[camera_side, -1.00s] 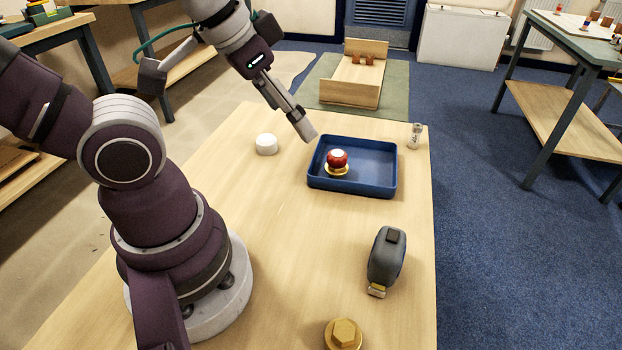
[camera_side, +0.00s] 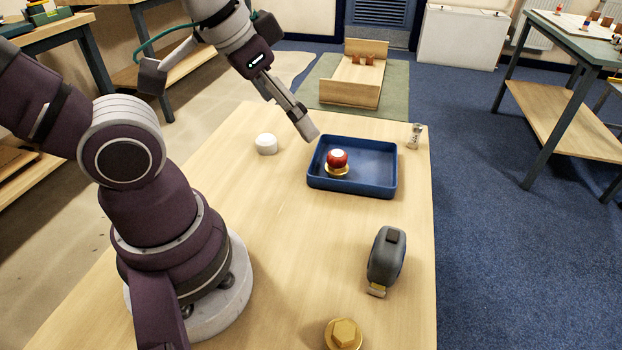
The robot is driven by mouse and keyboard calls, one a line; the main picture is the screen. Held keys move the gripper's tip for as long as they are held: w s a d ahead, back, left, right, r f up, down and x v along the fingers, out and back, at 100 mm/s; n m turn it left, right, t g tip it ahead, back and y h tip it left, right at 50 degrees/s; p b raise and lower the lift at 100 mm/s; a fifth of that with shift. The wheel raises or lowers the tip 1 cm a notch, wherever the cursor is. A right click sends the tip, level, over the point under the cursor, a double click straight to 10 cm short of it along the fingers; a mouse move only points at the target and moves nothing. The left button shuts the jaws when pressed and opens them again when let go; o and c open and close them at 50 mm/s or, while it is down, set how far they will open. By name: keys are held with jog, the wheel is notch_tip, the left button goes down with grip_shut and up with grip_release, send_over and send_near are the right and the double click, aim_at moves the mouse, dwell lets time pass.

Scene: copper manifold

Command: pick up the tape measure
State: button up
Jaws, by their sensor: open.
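The grey tape measure (camera_side: 386,256) with a dark clip and a yellowish tip lies on the wooden table at the right, near the table's right edge. My gripper (camera_side: 308,134) hangs above the far part of the table, at the far left corner of the blue tray. It is well away from the tape measure, farther back and to the left. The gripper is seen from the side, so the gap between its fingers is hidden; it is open. Nothing shows in it.
The blue tray (camera_side: 372,186) holds a red-and-white round object on a gold ring (camera_side: 337,162). A white round piece (camera_side: 266,144) stands left of it. A small clear-and-grey item (camera_side: 415,136) stands at the far right corner. A brass hex fitting (camera_side: 343,334) sits at the front. The table's middle is clear.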

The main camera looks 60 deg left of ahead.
jog(key=w+d+f+m+g, duration=0.2)
jog(key=w+d+f+m, duration=0.1)
jog(key=w+d+m, duration=0.15)
jog(key=m+g+h, duration=0.1)
jog(key=m+g, duration=0.1)
jog(key=m, duration=0.3)
send_near(390, 255)
jog(key=w+a+f, duration=0.1)
jog(key=a+f, duration=0.1)
jog(key=shift+m, duration=0.45)
jog(key=f, duration=0.3)
jog(key=w+d+f, duration=0.1)
jog(key=f, duration=0.3)
jog(key=w+f, duration=0.1)
jog(key=f, duration=0.3)
jog(key=shift+d, duration=0.35)
jog(key=c, duration=1.2)
jog(key=shift+o, duration=0.2)
